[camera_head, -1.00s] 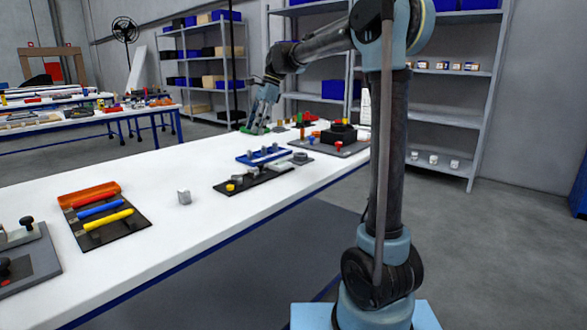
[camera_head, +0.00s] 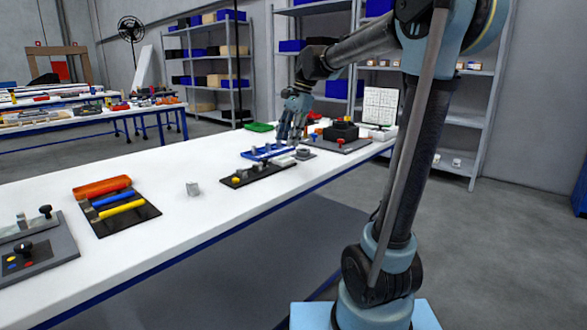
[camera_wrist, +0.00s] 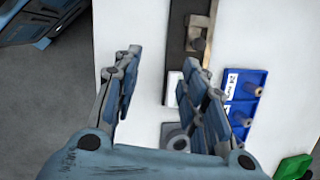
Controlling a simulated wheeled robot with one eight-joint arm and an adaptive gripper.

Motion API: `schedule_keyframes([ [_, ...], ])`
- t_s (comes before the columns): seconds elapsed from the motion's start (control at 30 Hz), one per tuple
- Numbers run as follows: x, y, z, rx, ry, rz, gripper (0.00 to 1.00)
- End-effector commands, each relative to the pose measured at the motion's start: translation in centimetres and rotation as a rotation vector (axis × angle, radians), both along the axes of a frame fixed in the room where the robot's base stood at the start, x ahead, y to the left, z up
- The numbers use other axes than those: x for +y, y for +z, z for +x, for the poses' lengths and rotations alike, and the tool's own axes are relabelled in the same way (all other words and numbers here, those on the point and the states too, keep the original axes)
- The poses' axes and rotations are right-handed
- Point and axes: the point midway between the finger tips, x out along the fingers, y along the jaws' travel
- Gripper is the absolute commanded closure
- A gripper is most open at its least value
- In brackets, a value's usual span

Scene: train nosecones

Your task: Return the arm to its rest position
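My gripper (camera_head: 292,130) hangs above the far part of the white table (camera_head: 165,235), near a blue tray (camera_head: 265,152). In the wrist view my gripper (camera_wrist: 163,70) has its two fingers spread apart with nothing between them but bare table and the edge of a black fixture. My arm reaches from its base at the lower right up and over the table. A blue tray with pegs (camera_wrist: 240,98) lies right of the fingers in the wrist view.
A green tray (camera_head: 260,127) lies at the far edge. Shelves stand behind.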

Motion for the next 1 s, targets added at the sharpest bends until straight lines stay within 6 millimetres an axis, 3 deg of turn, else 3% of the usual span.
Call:
schedule_keyframes([
  [0.1,-3.0,-1.4,-2.9,-0.054,0.074,-0.019,0.61],
  [0.47,-10.6,-7.1,-11.0,-0.203,0.32,-0.103,0.61],
  [1.0,-18.9,-19.4,-22.7,-0.343,0.709,-0.272,0.61],
])
